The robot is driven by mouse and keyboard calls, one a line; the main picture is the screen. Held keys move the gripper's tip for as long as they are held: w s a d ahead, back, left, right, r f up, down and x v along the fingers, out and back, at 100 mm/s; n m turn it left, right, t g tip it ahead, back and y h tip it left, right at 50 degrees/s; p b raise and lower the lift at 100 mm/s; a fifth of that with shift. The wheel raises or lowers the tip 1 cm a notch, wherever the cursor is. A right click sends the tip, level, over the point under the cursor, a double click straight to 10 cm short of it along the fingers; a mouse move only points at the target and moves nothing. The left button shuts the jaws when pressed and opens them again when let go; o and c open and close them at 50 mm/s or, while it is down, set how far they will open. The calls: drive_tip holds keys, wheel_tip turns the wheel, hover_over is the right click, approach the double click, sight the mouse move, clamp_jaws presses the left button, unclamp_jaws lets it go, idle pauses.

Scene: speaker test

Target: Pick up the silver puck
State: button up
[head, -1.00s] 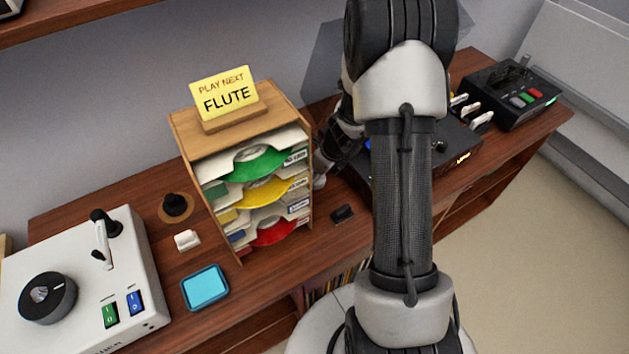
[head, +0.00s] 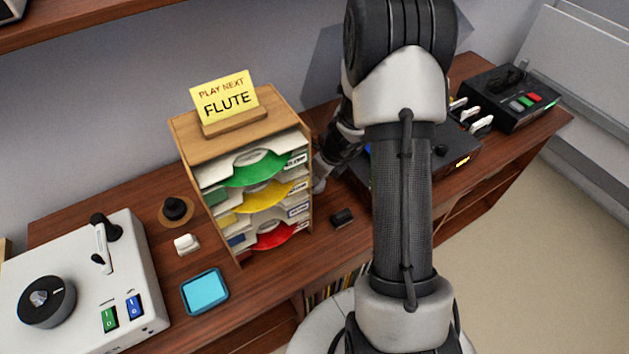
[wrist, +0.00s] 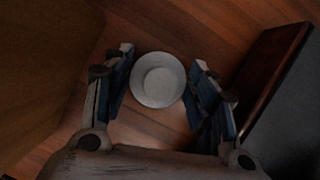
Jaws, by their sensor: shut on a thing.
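The silver puck (wrist: 158,82) shows in the wrist view as a pale round disc with a raised round centre, above or on brown wood. My gripper (wrist: 160,68) has one blue-lined finger on each side of the puck and is shut on it. I cannot tell whether the puck is clear of the wood. In the head view the puck is hidden, and my arm covers most of that area. The wrist end of my arm is low behind the right side of the sleeve rack.
A wooden rack (head: 190,134) of coloured discs in sleeves carries a "PLAY NEXT FLUTE" sign (head: 227,102). A white record player (head: 80,308) is at left, with a blue-topped tray (head: 205,291) beside it. A small black block (head: 342,217) lies right of the rack. Black devices (head: 510,95) stand at right.

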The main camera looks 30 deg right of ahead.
drive_tip(key=shift+r, duration=0.1)
wheel_tip(320, 180, up, 20)
drive_tip(key=p, duration=1.3)
drive_tip(key=shift+d, duration=0.1)
